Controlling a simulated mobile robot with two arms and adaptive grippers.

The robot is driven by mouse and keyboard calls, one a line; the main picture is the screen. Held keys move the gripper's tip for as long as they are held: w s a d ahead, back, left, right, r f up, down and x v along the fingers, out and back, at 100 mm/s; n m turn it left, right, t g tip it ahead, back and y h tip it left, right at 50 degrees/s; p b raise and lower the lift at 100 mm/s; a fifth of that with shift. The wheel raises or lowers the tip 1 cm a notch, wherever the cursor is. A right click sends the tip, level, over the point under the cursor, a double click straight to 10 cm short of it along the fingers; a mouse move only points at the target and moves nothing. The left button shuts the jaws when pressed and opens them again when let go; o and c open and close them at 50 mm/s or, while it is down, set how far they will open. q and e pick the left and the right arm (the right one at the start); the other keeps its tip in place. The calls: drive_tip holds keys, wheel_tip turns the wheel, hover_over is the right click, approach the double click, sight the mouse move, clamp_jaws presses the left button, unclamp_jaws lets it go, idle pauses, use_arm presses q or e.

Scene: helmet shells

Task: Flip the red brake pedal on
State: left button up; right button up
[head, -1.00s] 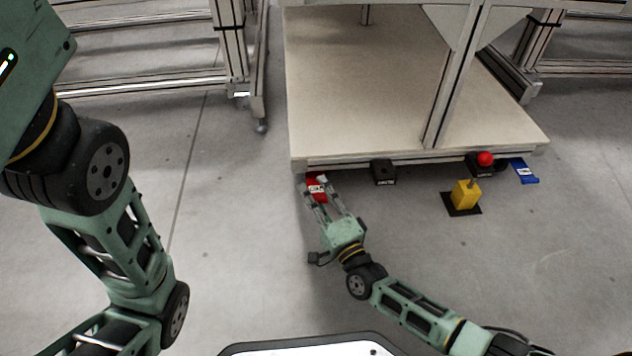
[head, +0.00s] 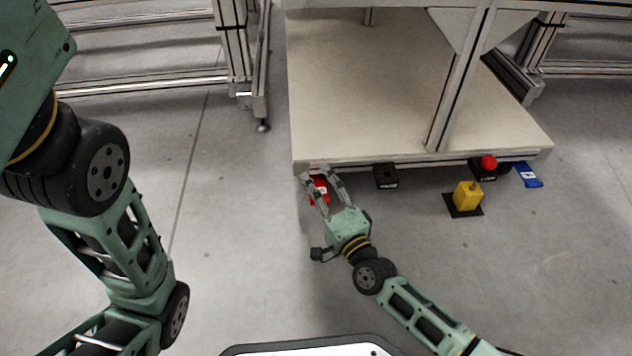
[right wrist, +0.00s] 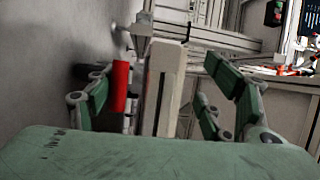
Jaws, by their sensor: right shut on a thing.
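The red brake pedal (head: 320,189) with a white label sits under the front left corner of the cart's platform (head: 370,100). My right gripper (head: 318,175) reaches that corner, with its fingers on both sides of the pedal, shut on it. The fingers stand well apart and hide parts of the pedal. In the right wrist view the red pedal (right wrist: 121,87) is beside the left finger, and the pale platform edge (right wrist: 166,85) shows between the fingers. My left arm is at the left of the head view; its gripper is out of view.
Along the platform's front edge are a black block (head: 386,176), a red ball-shaped knob (head: 488,162) and a blue pedal (head: 527,175). A yellow block (head: 467,196) stands on a black plate on the floor. A metal upright (head: 461,80) rises from the platform.

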drive_tip(key=shift+o, duration=0.9)
drive_tip(key=shift+s+d+r+p, duration=0.4)
drive_tip(key=shift+s+r, duration=0.35)
drive_tip(key=shift+s+d+r+p, duration=0.35)
drive_tip(key=shift+s+r+p, duration=0.05)
drive_tip(key=shift+s+r, duration=0.35)
drive_tip(key=shift+s+d+r, duration=0.15)
drive_tip(key=shift+s+d, duration=0.05)
drive_tip(key=shift+s, duration=0.1)
drive_tip(key=shift+s+d+r, duration=0.1)
drive_tip(key=shift+s+r, duration=0.05)
drive_tip(key=shift+s, duration=0.2)
drive_tip(key=c, duration=0.5)
drive_tip(key=shift+s+d+p, duration=0.1)
drive_tip(key=shift+s+p, duration=0.25)
drive_tip(key=shift+p, duration=0.05)
drive_tip(key=shift+c, duration=1.2)
drive_tip(key=p+v, duration=0.1)
drive_tip(key=v, duration=0.1)
drive_tip(key=shift+s, duration=0.4)
drive_tip(key=shift+c, duration=0.2)
